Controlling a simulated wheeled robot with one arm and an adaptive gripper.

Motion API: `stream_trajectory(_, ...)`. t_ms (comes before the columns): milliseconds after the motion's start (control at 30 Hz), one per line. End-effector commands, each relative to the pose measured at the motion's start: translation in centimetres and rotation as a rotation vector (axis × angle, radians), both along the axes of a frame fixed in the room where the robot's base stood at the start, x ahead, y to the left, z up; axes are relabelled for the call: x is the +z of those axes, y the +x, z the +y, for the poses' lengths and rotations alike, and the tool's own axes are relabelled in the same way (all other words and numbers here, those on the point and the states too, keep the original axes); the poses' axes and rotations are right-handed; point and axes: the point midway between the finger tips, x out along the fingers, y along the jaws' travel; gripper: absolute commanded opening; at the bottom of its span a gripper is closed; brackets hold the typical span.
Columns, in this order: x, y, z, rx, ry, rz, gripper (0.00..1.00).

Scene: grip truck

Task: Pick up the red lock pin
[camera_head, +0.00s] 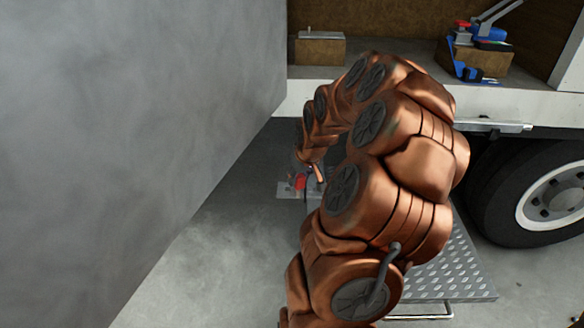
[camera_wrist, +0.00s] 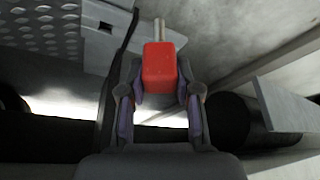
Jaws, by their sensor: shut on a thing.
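The red lock pin (camera_wrist: 160,68) shows in the wrist view as a red block-shaped head with a pale metal shaft sticking out beyond it. My gripper (camera_wrist: 160,85) is shut on the red head, one finger on each side. In the head view the red pin (camera_head: 300,181) is a small red spot low by the truck's side, near the end of my copper arm. My gripper is mostly hidden there behind the arm, and the pin's shaft cannot be made out.
A large grey panel (camera_head: 130,120) fills the left. A diamond-plate step (camera_head: 455,265) lies below the truck bed (camera_head: 400,80), with a wheel (camera_head: 545,195) at right. Wooden blocks (camera_head: 320,50) and blue-handled tools (camera_head: 470,65) sit on the bed. Open concrete floor (camera_head: 215,265) lies lower left.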

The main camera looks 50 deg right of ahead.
Motion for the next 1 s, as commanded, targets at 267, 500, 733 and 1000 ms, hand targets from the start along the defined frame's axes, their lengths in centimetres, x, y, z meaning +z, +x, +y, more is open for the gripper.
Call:
stream_trajectory(267,0.2,-5.5,2.1,-0.003,-0.001,0.000,0.00)
stream_trajectory(500,0.2,-8.5,3.2,-0.003,-0.002,-0.002,0.00)
stream_trajectory(733,0.1,-9.9,3.8,-0.002,-0.002,-0.001,0.00)
stream_trajectory(1000,0.8,-10.1,3.9,0.000,-0.004,-0.003,0.00)
